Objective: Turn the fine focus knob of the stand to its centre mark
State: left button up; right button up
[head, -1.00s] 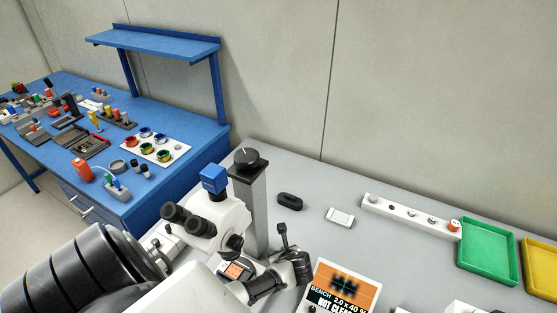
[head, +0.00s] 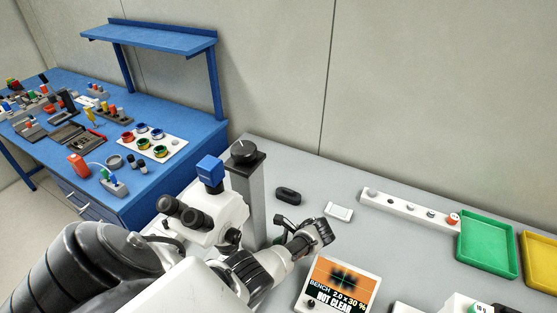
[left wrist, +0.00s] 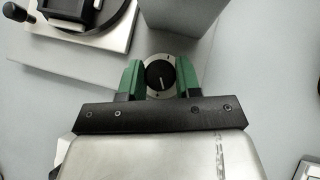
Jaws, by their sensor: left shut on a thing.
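The fine focus knob (left wrist: 159,75) is a round black knob on a pale dial beside the grey stand column (left wrist: 175,18). Its white pointer line points toward the bottom of the left wrist view, and small marks show on the dial's rim. My left gripper (left wrist: 160,65) is shut on the knob, one green finger at each side. In the head view my left gripper (head: 312,235) is right of the column (head: 251,200), and I cannot make out the knob there. The display (head: 340,288) reads "BENCH 2.0 x 30 %" and "NOT CLEAR" under a blurred dark cross. My right gripper is not in view.
The microscope head (head: 205,212) is close to my left arm. A black knob (head: 244,150) tops the column. A black item (head: 288,196) and a white item (head: 339,211) lie behind my gripper. A green tray (head: 488,243) is at the right.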

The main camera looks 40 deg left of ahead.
pick_arm(q)
jog(key=n+g+h+b, duration=0.1)
jog(key=n+g+h, duration=0.1)
jog(key=n, duration=0.1)
jog(key=shift+w+a+f+n+b, duration=0.1)
jog(key=shift+w+a+n+b, duration=0.05)
jog(key=shift+n+b, duration=0.2)
jog(key=shift+n+g+h+b, duration=0.75)
jog(key=shift+n+h, duration=0.35)
jog(key=shift+n, duration=0.55)
jog(key=o, duration=0.9)
jog(key=shift+b+v, duration=1.25)
jog(key=shift+v, duration=4.1)
